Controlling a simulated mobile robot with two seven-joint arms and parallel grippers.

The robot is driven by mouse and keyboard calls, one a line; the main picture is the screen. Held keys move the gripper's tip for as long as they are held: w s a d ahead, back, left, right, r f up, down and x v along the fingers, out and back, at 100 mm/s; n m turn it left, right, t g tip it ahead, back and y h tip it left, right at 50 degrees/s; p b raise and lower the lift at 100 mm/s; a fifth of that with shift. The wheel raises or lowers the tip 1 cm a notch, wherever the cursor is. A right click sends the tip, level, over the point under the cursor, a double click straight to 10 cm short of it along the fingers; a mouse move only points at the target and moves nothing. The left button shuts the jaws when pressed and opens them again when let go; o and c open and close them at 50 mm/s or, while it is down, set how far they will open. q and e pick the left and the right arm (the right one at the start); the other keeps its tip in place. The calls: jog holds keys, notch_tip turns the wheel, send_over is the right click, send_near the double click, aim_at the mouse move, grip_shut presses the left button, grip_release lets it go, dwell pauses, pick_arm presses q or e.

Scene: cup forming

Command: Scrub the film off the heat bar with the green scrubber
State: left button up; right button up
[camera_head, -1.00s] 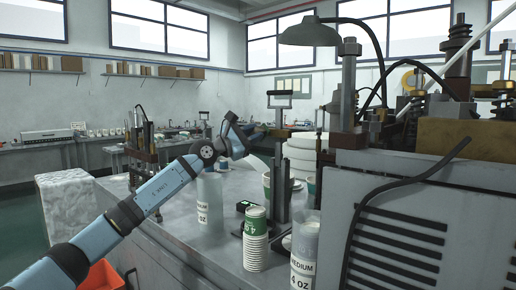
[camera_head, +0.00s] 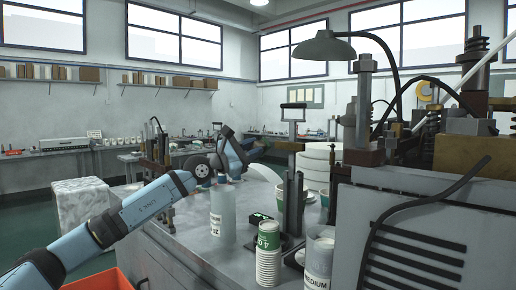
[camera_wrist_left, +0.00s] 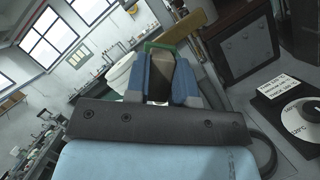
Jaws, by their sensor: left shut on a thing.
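My left gripper (camera_wrist_left: 160,85) has two blue fingers closed on a brownish-grey block with a green edge, which looks like the green scrubber (camera_wrist_left: 165,47). In the wrist view a tan bar (camera_wrist_left: 187,27) lies just beyond the scrubber; it may be the heat bar, but I cannot tell whether they touch. In the head view the left gripper (camera_head: 250,150) is above the bench, left of an upright post with a handle. The scrubber is too small there to make out clearly. No film can be made out. My right gripper is not in view.
A clear canister (camera_head: 222,215), a stack of paper cups (camera_head: 268,262) and a second container (camera_head: 319,262) stand on the metal bench (camera_head: 190,225). The handled post (camera_head: 293,150) and a large machine (camera_head: 410,225) stand to the right. An orange bin (camera_head: 100,280) is low at left.

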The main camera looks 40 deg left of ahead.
pick_arm(q)
jog(key=shift+s, duration=0.1)
jog(key=shift+s, duration=1.45)
jog(key=shift+a, duration=0.1)
